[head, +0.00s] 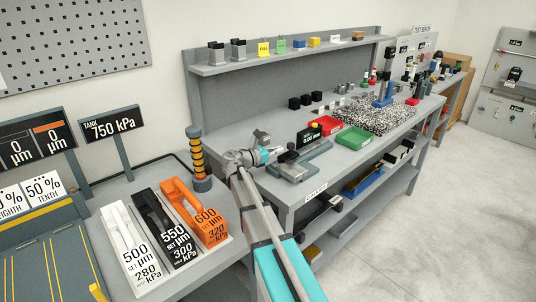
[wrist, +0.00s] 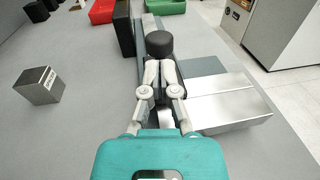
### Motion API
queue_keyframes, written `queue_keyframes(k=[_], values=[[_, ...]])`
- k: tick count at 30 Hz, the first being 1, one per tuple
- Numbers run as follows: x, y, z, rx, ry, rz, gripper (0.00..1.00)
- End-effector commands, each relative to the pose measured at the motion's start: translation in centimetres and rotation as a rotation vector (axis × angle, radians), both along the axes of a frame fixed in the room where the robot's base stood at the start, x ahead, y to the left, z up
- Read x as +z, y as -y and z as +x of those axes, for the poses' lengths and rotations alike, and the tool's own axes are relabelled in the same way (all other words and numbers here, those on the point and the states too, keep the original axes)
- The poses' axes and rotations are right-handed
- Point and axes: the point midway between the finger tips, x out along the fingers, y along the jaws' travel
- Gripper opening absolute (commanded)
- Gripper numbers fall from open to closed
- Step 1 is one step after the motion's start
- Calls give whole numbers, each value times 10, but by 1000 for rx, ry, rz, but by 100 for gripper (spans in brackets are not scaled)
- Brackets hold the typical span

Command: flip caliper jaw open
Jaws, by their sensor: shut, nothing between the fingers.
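The caliper (head: 308,159) lies on the grey bench, a grey base with a dark upright part and a display reading about 0.00 mm. In the head view my gripper (head: 277,155) is at the caliper's left end. Whether the jaw is open is hidden.
A red tray (head: 325,125) and a green tray (head: 352,138) stand behind the caliper. A small dark-and-silver cube (wrist: 39,85) sits left of my gripper. White, black and orange labelled holders (head: 195,215) stand on the nearer table.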

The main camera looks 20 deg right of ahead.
Motion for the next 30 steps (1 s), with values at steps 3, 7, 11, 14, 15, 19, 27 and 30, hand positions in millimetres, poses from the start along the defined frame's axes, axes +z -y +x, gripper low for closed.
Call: queue_keyframes(k=[3,7,11,14,15,19,27,30], values=[[-1,12,3,0,0,0,0],[-1,19,4,0,0,0,0],[-1,22,5,1,0,0,0],[-1,22,4,1,0,0,0],[-1,22,4,1,0,0,0],[-1,22,4,1,0,0,0],[-1,21,12,14,0,0,0],[-1,21,18,24,0,0,0]])
